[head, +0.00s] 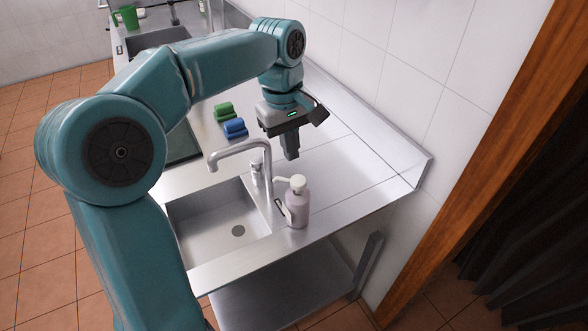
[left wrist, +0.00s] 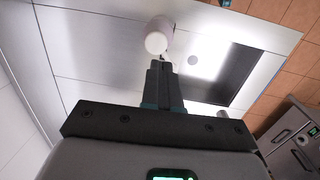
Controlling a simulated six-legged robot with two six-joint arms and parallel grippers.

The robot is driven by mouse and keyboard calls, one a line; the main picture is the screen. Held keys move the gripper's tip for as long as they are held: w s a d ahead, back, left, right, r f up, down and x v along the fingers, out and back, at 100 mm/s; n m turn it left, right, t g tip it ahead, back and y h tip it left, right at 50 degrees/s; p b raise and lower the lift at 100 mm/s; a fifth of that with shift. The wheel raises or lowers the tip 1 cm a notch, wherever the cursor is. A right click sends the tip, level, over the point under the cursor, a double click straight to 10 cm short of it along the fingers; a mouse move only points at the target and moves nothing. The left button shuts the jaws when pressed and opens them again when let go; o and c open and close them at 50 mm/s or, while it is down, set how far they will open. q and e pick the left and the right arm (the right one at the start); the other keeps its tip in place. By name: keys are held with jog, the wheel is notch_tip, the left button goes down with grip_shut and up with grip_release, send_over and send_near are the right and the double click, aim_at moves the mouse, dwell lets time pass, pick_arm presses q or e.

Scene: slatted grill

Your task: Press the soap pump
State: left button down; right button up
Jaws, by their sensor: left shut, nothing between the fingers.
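The soap pump (head: 297,204) is a pale bottle with a white pump head, upright on the steel counter just right of the sink near its front edge. In the left wrist view the soap pump (left wrist: 159,36) is seen from above, just beyond the fingertips. My left gripper (head: 291,156) is shut and empty, pointing down over the counter behind the soap pump and the faucet. In the left wrist view its fingers (left wrist: 164,66) are together. A gap between the fingers and the pump shows in the head view. My right gripper is not in view.
A curved faucet (head: 266,168) stands between the gripper and the sink (head: 205,222). A blue item (head: 235,128) and a green item (head: 224,111) lie on the counter further back. A tiled wall and raised back edge bound the counter at right.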

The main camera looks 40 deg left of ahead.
aim_at(295, 180)
pick_arm(q)
jog(key=f, duration=0.3)
jog(key=w+f, duration=0.1)
jog(key=shift+d+f, duration=0.4)
jog(key=shift+s+a+f, duration=0.1)
jog(key=shift+s+f, duration=0.1)
jog(key=shift+f, duration=0.5)
jog(key=shift+w, duration=0.1)
jog(key=shift+f, duration=0.15)
notch_tip(295, 180, down, 2)
jog(key=shift+b, duration=0.7)
